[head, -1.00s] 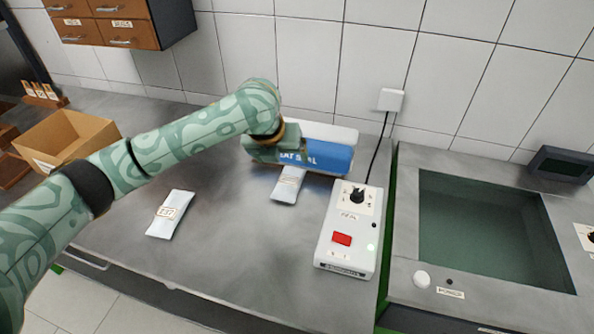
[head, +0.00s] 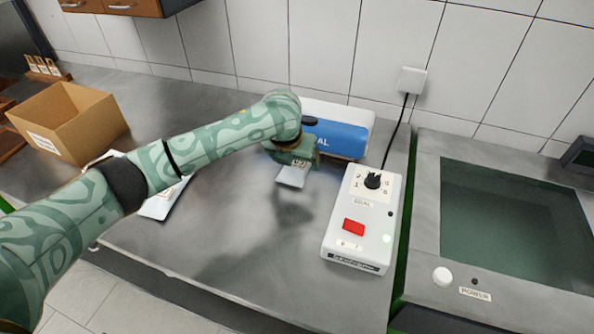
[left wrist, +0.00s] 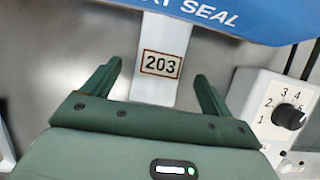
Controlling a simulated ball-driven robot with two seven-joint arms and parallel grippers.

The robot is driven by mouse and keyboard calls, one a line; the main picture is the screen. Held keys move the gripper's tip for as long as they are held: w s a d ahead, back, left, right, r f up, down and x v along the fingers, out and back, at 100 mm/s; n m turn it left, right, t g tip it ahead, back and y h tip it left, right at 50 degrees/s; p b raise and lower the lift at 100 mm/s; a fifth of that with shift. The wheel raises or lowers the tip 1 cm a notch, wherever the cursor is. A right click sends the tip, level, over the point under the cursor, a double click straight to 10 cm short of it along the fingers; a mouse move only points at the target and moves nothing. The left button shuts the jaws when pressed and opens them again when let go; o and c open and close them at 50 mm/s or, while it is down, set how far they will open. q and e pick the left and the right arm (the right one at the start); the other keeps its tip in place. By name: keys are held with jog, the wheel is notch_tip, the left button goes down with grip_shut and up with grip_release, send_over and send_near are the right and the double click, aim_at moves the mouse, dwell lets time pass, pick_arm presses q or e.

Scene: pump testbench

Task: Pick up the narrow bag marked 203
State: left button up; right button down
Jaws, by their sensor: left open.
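The narrow bag (left wrist: 172,38) marked 203 is pale, with a brown-framed label, and lies in front of the blue and white heat sealer. In the left wrist view it runs between the fingers of my left gripper (left wrist: 160,74), with the label just ahead of the palm and a gap on each side. In the head view, my left gripper (head: 295,160) is over the bag's far part, and the near end of the bag (head: 291,176) sticks out towards the front. The gripper is open; I cannot tell its exact height above the bag. My right gripper is not in view.
The heat sealer (head: 341,138) stands close behind the gripper. A white control box (head: 355,225) with a dial and red button is at right. Another bag (head: 158,207) lies left, partly behind my arm. A cardboard box (head: 85,136) stands farther left. The front counter is clear.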

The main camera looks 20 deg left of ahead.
aim_at(299, 162)
pick_arm(q)
jog(key=x, duration=0.3)
jog(key=shift+b, duration=0.35)
jog(key=shift+s+r, duration=0.15)
jog(key=shift+r, duration=0.15)
jog(key=shift+f+p, duration=0.25)
jog(key=shift+p, duration=0.1)
jog(key=c, duration=1.3)
